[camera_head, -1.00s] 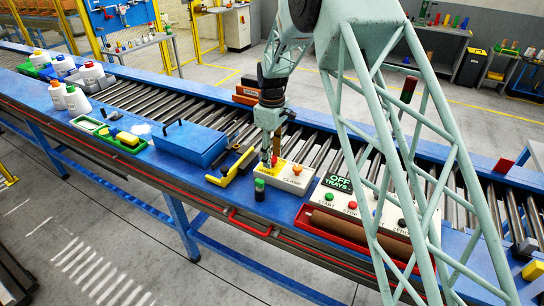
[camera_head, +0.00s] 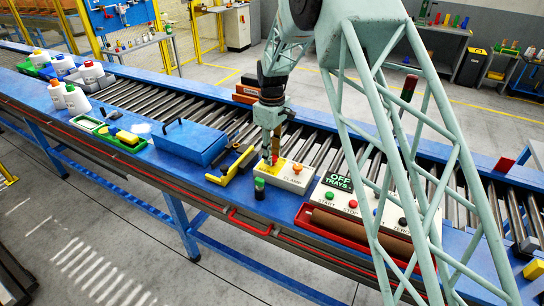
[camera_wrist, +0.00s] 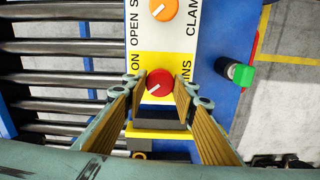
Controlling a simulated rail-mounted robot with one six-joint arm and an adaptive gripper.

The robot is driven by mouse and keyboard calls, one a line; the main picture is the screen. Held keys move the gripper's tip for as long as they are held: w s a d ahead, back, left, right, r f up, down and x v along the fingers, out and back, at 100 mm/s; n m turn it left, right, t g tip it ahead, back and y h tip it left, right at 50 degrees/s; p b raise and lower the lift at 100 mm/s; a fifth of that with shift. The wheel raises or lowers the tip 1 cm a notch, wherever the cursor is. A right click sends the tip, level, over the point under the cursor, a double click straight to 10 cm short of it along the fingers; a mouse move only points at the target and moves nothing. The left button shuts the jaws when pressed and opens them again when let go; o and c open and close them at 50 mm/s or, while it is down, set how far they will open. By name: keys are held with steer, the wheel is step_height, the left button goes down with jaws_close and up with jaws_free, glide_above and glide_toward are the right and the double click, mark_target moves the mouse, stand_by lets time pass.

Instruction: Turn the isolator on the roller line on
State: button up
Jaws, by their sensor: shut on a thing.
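The isolator is a red round knob (camera_wrist: 160,83) on a yellow plate (camera_wrist: 122,64) at the near end of a white control box in the wrist view. A white mark on the knob points to the lower left; the letters ON stand left of it. My gripper (camera_head: 272,153) points down over the box in the head view. In the wrist view its two wood-coloured fingers stand on either side of the knob, shut on it. In the head view the knob (camera_head: 274,161) is partly hidden by the fingers.
An orange CLAMP knob (camera_wrist: 163,8) is on the same box. A green-capped post (camera_wrist: 240,74) stands close on the right. In the head view, a blue lidded box (camera_head: 190,142) is to the left and the OFF TRAYS panel (camera_head: 338,182) to the right.

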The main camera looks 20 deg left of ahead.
steer(key=m+b, duration=0.2)
steer(key=m, duration=0.2)
steer(key=shift+m, duration=0.4)
steer(key=m+b, duration=0.2)
steer(key=m, duration=0.3)
steer(key=m+b, duration=0.1)
steer(key=m, duration=0.6)
stand_by(0.6)
steer(key=o, duration=0.9)
steer(key=shift+c, duration=0.2)
steer(key=shift+r, duration=0.1)
step_height(320, 180, up, 12)
stand_by(0.5)
